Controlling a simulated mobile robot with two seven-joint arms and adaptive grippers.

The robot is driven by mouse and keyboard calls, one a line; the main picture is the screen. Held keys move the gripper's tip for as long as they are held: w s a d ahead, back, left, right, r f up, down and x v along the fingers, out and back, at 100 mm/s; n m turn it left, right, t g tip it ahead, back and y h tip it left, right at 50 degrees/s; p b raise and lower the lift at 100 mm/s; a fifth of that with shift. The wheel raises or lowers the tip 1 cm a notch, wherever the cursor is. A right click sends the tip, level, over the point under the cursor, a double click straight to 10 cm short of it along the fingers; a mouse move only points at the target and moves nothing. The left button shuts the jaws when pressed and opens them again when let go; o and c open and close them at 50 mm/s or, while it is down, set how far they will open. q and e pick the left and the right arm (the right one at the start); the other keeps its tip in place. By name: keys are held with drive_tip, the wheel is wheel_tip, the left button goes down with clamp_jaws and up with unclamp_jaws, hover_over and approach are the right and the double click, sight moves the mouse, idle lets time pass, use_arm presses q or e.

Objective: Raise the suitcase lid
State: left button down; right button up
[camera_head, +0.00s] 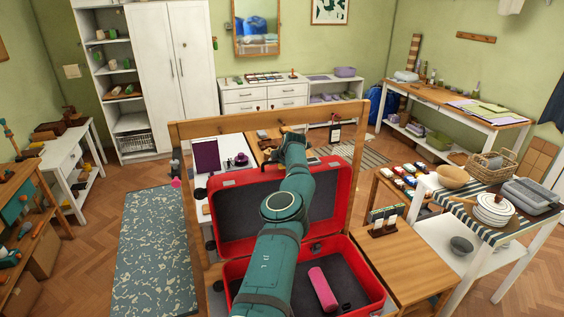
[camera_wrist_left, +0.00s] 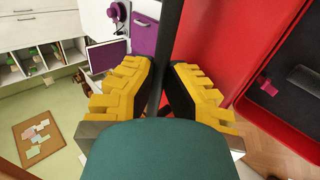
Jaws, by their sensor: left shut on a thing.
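The red suitcase stands open, with its dark-lined base (camera_head: 352,277) in front and its lid (camera_head: 232,212) raised nearly upright behind. A pink roll (camera_head: 322,288) and a small black item (camera_head: 346,307) lie in the base. My left gripper (camera_head: 287,133) is at the top edge of the lid, and my teal arm covers the middle of the lid and part of the base. In the left wrist view, my yellow fingers (camera_wrist_left: 160,85) are shut on the dark rim of the red lid (camera_wrist_left: 205,45). My right gripper is not in view.
A wooden frame (camera_head: 188,205) stands around and behind the suitcase. Open floor and a patterned rug (camera_head: 155,245) lie to the left.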

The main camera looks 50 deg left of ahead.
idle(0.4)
use_arm(q)
drive_tip(key=c, duration=1.1)
unclamp_jaws()
drive_tip(key=shift+a+f, duration=0.1)
drive_tip(key=shift+o, duration=0.2)
drive_tip(key=shift+d+r, duration=0.3)
drive_tip(key=shift+r, duration=0.4)
drive_tip(key=shift+s+d+r, duration=0.2)
drive_tip(key=shift+d+r, duration=0.2)
drive_tip(key=shift+s+d+r, duration=0.1)
drive_tip(key=shift+d+r, duration=0.1)
drive_tip(key=shift+r, duration=0.25)
drive_tip(key=shift+s+d+r, duration=0.1)
drive_tip(key=shift+d+r, duration=0.05)
drive_tip(key=shift+r, duration=0.25)
drive_tip(key=v, duration=0.5)
drive_tip(key=shift+w+a+r, duration=0.1)
drive_tip(key=shift+a+r, duration=0.2)
drive_tip(key=shift+a, duration=0.05)
